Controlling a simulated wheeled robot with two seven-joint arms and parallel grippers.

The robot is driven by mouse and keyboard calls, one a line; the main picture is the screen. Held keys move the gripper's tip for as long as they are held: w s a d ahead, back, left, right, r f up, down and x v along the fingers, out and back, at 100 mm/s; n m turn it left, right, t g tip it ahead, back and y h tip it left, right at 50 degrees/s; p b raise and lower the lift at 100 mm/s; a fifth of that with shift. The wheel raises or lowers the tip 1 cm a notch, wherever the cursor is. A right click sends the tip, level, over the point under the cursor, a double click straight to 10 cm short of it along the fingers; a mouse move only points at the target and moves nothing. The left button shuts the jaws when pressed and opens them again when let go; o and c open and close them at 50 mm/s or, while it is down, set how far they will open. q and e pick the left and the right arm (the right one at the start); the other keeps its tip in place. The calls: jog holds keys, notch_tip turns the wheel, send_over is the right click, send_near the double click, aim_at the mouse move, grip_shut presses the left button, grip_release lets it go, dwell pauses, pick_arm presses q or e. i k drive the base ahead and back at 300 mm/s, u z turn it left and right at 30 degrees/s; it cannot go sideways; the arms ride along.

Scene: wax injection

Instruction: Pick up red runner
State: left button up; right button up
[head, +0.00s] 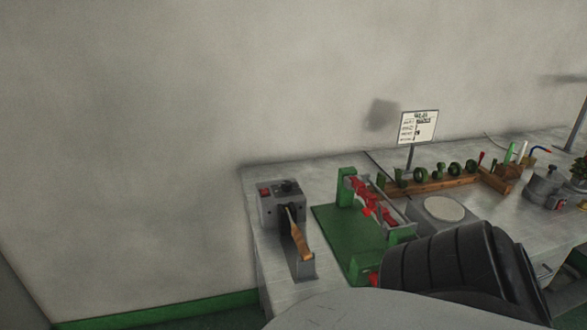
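Red pieces, which look like the red runner (363,193), rest along a rack in a green fixture (335,234) on the grey bench. Several red parts sit close together there, so I cannot tell where one runner ends. Another small bit of red (374,279) shows at the fixture's near end, beside my dark arm part. Neither of my grippers is in the head view. My arm hides part of the bench right of the fixture.
A grey device (282,206) with a wooden handle stands left of the fixture on the bench (258,243). A wooden rack (437,186) holds several green pieces behind. A round pale plate (444,208), sign (418,127) and metal pot (543,188) stand right.

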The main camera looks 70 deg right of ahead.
aim_at(369, 199)
jog(key=i, duration=0.35)
jog(key=z, duration=1.15)
